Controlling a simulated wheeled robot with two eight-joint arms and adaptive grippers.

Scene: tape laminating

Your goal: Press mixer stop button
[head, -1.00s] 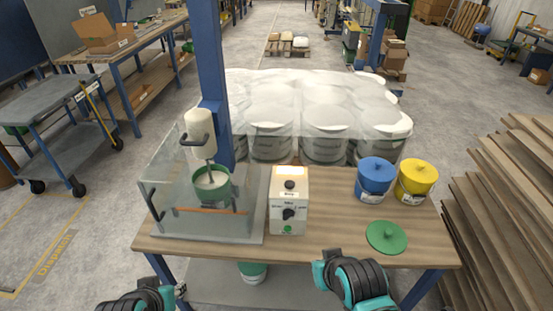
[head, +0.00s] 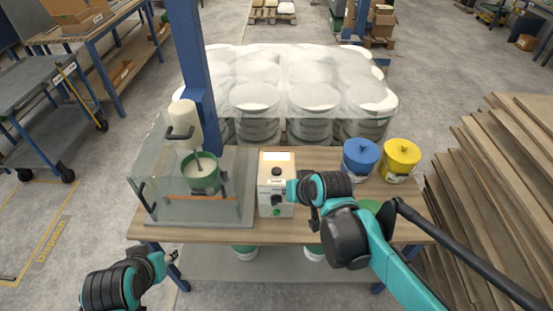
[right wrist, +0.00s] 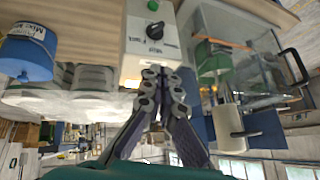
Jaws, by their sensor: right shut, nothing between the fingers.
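The mixer's control box (head: 264,204) stands on the workbench, pale, with a dark knob (head: 277,199) and a green button (head: 276,212) low on its front. A black button (head: 276,171) shows higher up. In the right wrist view the box is upside down, with its knob (right wrist: 155,30) and green button (right wrist: 153,5). My right gripper (right wrist: 160,75) is shut and empty, its tips before the box's upper part; contact cannot be told. The mixer (head: 185,122) stands over a green bucket (head: 203,183) at left. My left gripper (head: 172,256) is low at the bench's front left, its fingers too small to read.
A clear guard with a dark handle (head: 139,192) surrounds the bucket. Blue (head: 360,160) and yellow (head: 400,160) buckets stand at the bench's right. A green lid (head: 370,206) is partly behind my right arm. Wrapped buckets (head: 255,97) stand behind the bench.

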